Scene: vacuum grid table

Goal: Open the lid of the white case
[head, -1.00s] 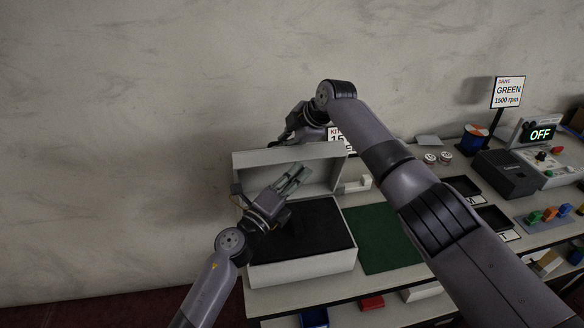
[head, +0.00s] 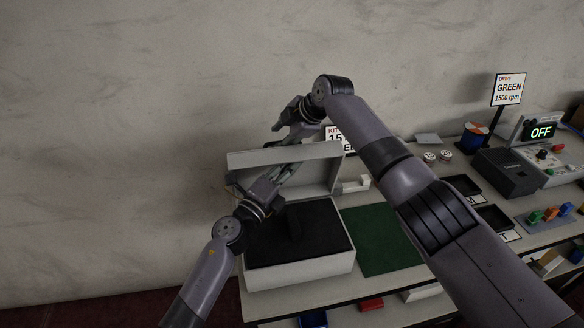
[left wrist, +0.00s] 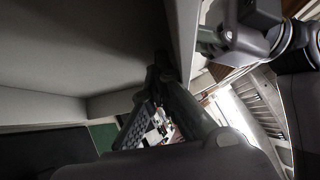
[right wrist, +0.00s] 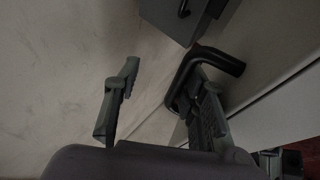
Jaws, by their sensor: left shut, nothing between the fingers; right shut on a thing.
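The white case (head: 300,271) stands at the left end of the table with a dark interior. Its lid (head: 285,154) is raised, standing above the back edge. My left gripper (head: 288,172) is shut and empty, its fingertips close against the lid's inside; contact is unclear. In the left wrist view, the lid's inner face (left wrist: 70,50) fills the upper left. My right gripper (head: 282,130) is behind the lid's top edge, partly hidden. The right wrist view shows a black handle-like bar (right wrist: 222,60) at its fingers, and it is shut on this bar.
A green mat (head: 378,240) lies right of the case. Black trays (head: 465,186), a dark box (head: 512,172), a spool (head: 473,138) and a control unit reading OFF (head: 541,131) stand farther right. The wall is close behind the case. My right arm crosses above the table.

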